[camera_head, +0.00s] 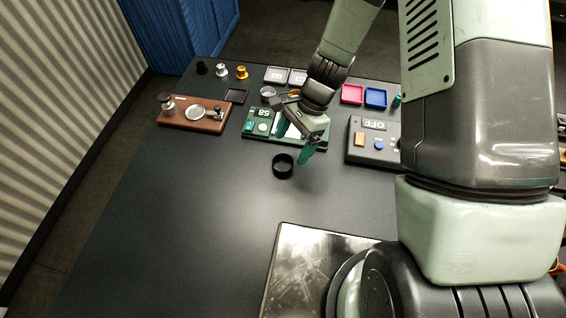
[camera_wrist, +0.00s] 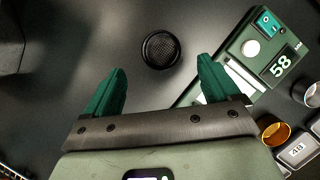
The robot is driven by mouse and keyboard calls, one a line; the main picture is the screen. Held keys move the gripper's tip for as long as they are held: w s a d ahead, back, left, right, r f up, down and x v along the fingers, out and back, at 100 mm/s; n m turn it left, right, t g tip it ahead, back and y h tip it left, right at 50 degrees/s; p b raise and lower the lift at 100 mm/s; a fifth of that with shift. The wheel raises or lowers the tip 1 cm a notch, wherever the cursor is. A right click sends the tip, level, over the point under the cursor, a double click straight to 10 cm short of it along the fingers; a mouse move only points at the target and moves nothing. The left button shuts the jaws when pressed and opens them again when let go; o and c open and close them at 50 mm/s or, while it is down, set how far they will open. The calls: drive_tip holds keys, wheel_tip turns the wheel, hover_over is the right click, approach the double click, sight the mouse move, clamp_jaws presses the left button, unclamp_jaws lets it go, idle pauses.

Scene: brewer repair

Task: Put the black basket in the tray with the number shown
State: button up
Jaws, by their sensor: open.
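The black basket (camera_head: 283,165), a round dark cup, sits on the black table in front of the green device. In the wrist view the basket (camera_wrist: 162,48) lies just beyond my fingertips, between their lines, apart from both. My gripper (camera_head: 294,146) is open and empty above the table beside the basket; its teal fingers (camera_wrist: 161,68) are spread. The green device (camera_head: 258,137) shows 58, clearest on its display in the wrist view (camera_wrist: 278,65). Two grey trays (camera_head: 275,75) (camera_head: 298,77) stand at the back; one tray in the wrist view (camera_wrist: 298,152) reads 48. The other number is not legible.
A grey box reading OFF (camera_head: 373,125), a pink tray (camera_head: 352,94) and a blue tray (camera_head: 376,98) are at right. The front-left table is clear.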

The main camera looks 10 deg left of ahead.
sight(279, 169)
drive_tip(key=shift+x, duration=3.2)
drive_tip(key=shift+a, duration=0.15)
drive_tip(key=shift+c, duration=0.4)
drive_tip(key=shift+r, duration=0.1)
drive_tip(key=c, duration=1.1)
